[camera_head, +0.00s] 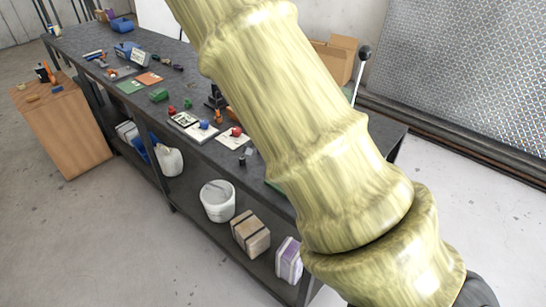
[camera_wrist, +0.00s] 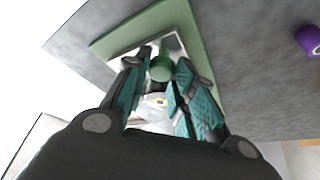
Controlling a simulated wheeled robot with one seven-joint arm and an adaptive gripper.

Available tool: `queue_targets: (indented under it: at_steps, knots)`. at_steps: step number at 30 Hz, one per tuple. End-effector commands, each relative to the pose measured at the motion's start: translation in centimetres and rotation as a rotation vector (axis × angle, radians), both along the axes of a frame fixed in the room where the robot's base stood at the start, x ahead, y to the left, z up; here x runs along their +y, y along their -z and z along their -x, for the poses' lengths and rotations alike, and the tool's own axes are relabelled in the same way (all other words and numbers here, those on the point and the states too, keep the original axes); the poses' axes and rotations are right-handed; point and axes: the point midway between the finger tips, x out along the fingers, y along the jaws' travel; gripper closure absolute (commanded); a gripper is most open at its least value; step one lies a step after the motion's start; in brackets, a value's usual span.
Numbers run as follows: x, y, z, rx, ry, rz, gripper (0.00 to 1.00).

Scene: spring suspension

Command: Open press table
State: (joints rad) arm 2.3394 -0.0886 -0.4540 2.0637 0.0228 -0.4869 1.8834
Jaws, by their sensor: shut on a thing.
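In the wrist view, my gripper (camera_wrist: 162,66) has its teal-padded fingers on both sides of a green cylindrical part (camera_wrist: 161,69) and is shut on it. This part stands over a pale opening framed by a flat green plate (camera_wrist: 200,35) on a grey surface. A pale round piece (camera_wrist: 156,101) shows below it, between the fingers. I cannot tell which part of the press table this is. In the head view, my yellowish arm hides the gripper and the workbench's near right end. A lever with a black ball knob (camera_head: 365,52) rises behind my arm.
The long dark workbench (camera_head: 195,75) carries several small tools and parts. A white bucket (camera_head: 217,201) and boxes (camera_head: 251,233) stand on its lower shelf. A cardboard box (camera_head: 335,60) is behind my arm. A wooden cabinet (camera_head: 65,130) stands left. The floor in front is clear.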

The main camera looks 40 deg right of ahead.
Motion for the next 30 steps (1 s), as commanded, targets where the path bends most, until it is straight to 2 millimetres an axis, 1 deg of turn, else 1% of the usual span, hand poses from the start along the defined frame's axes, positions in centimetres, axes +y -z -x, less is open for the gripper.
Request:
queue_targets:
  at_steps: [1, 9, 10, 13, 23, 26, 30]
  knots:
    - [0.0, -0.2, -0.5, -0.014, -0.002, 0.003, 1.0]
    - [0.0, -0.3, -0.6, -0.016, -0.003, 0.003, 1.0]
    - [0.0, -0.3, -0.6, -0.016, -0.003, 0.003, 0.71]
    - [-0.1, -0.3, -0.4, -0.013, -0.001, 0.003, 0.53]
    - [-0.2, -0.3, 0.0, -0.007, 0.004, 0.002, 0.53]
    - [0.0, -0.7, -0.2, -0.007, 0.002, 0.004, 0.53]
    - [0.6, -2.3, -0.7, -0.009, 0.0, 0.004, 0.53]
